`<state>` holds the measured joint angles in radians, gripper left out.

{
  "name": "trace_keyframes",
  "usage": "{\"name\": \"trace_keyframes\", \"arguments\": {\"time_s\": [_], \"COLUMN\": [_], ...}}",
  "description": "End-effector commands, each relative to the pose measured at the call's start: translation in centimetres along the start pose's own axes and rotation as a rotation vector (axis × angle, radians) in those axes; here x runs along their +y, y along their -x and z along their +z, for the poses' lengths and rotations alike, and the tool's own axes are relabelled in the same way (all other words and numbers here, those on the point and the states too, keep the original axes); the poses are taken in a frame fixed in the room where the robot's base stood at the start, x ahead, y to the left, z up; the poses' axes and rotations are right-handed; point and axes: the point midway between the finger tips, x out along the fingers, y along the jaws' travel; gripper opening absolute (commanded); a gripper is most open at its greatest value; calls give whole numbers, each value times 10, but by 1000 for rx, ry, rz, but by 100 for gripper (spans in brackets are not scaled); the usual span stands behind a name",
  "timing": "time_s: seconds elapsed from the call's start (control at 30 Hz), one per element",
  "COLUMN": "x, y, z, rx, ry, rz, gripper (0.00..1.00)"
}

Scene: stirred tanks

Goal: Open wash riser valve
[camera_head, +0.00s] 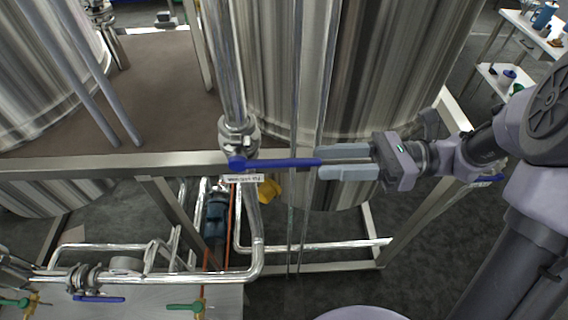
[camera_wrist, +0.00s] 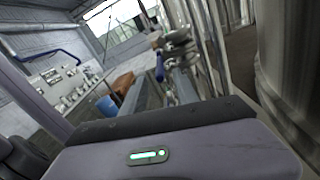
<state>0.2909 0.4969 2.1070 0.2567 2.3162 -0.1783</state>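The valve (camera_head: 238,138) is a steel fitting on a vertical pipe, with a long blue lever (camera_head: 280,163) lying level and pointing right, across the pipe. A small white label (camera_head: 243,178) sits just below it, its text too small to read surely. My gripper (camera_head: 320,162) comes from the right, level with the lever. Its two grey fingers are apart, one above and one below the lever's line, and the lever's free end is at the fingertips. I see no firm grip.
A large steel tank (camera_head: 365,80) stands behind the lever. A steel frame beam (camera_head: 90,166) runs left of the valve. Lower pipes carry another blue-handled valve (camera_head: 98,299) and green handles (camera_head: 185,306). A bench (camera_head: 530,30) stands at the far right.

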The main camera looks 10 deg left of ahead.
Motion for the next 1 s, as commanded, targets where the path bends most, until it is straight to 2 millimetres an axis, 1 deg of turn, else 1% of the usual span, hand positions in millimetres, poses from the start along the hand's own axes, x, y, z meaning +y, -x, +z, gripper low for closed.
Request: {"name": "trace_keyframes", "arguments": {"time_s": [0.03,0.2,0.33,0.4,0.5,0.77,0.8,0.93,0.97,1.0], "x": [0,1,1,1,1,1,1,1,1,1], "y": [-13,-53,-75,-83,-89,-90,-90,-90,-90,-90], "z": [-4,-3,-2,-1,0,1,1,0,0,0], "rx": [2,3,2,2,1,1,1,1,1,1], "ry": [2,3,2,1,1,1,1,1,1,1], "rz": [5,4,4,2,1,0,0,0,0,0], "gripper": [36,36,36,36,36,36,28,3,0,0]}}
